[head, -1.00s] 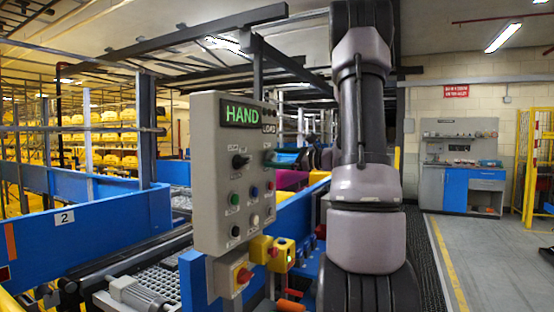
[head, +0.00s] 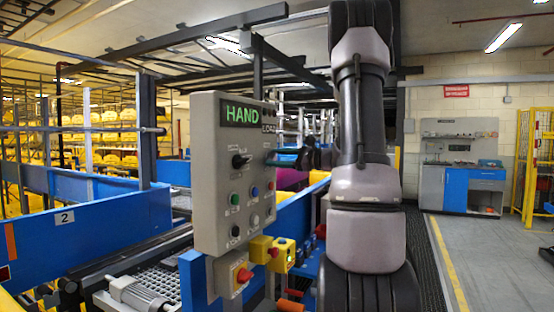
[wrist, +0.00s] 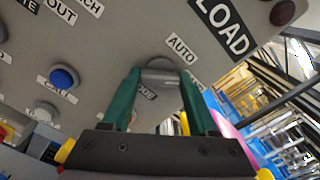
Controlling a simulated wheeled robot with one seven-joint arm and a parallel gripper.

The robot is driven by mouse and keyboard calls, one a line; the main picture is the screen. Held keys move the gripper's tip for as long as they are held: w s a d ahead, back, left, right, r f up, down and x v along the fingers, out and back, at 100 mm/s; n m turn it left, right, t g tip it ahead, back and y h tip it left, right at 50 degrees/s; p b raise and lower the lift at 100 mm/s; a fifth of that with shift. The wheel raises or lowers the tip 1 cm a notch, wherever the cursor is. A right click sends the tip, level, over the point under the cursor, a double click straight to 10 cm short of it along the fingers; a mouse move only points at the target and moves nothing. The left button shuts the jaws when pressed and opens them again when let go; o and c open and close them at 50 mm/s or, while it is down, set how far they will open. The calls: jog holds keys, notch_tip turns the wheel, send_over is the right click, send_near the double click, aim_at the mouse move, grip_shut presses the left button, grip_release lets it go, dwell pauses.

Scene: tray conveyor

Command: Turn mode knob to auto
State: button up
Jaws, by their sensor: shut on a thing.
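The grey control panel (head: 222,180) stands left of my arm, with a lit green HAND display (head: 243,115) and a LOAD label (head: 268,128). My gripper (head: 272,160) is at the panel's right side, below LOAD. In the wrist view, its green fingers (wrist: 160,90) are shut on a grey knob (wrist: 160,66), one on each side. An AUTO label (wrist: 182,48) is up and right of the knob. Another label below it is partly covered by the gripper. The knob's pointer direction cannot be told. A separate black knob (head: 240,160) sits further left on the panel.
A blue button (wrist: 64,78) and a white one (wrist: 44,112) lie left of the fingers. Yellow boxes (head: 260,250) and a red emergency button (head: 244,275) hang below the panel. Blue conveyor rails (head: 110,225) run at left. The floor at right is clear.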

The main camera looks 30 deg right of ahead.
jog(key=n, duration=1)
jog(key=shift+f+n, duration=0.1)
jog(key=shift+n, duration=0.2)
dwell(0.4)
jog(key=o, duration=1.4)
jog(key=v, duration=1.1)
jog(key=shift+w, duration=0.1)
